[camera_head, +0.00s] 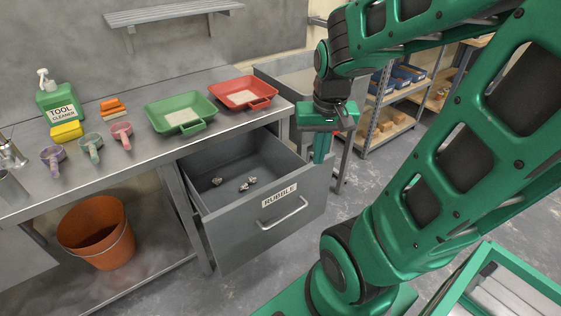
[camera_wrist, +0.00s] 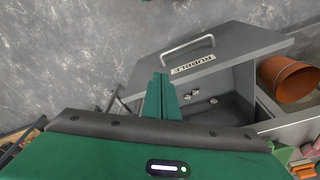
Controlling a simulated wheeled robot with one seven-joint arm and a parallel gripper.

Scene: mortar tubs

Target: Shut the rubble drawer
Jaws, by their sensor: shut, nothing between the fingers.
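The rubble drawer (camera_head: 283,211) is grey and stands pulled out from under the steel bench. Its front carries a white RUBBLE label and a bar handle (camera_head: 283,213). Several small lumps of rubble (camera_head: 247,184) lie on its floor. My gripper (camera_head: 321,155) points down, shut and empty, at the right end of the drawer front. I cannot tell whether it touches the drawer. In the wrist view the fingers (camera_wrist: 161,80) show beside the drawer front (camera_wrist: 225,52), with the handle (camera_wrist: 188,46) beyond them.
The bench top (camera_head: 150,155) holds a green tray (camera_head: 180,113), a red tray (camera_head: 243,92), several scoops and a cleaner bottle (camera_head: 58,108). An orange bucket (camera_head: 97,232) stands on the shelf below. Shelving (camera_head: 395,110) stands behind. The floor before the drawer looks clear.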

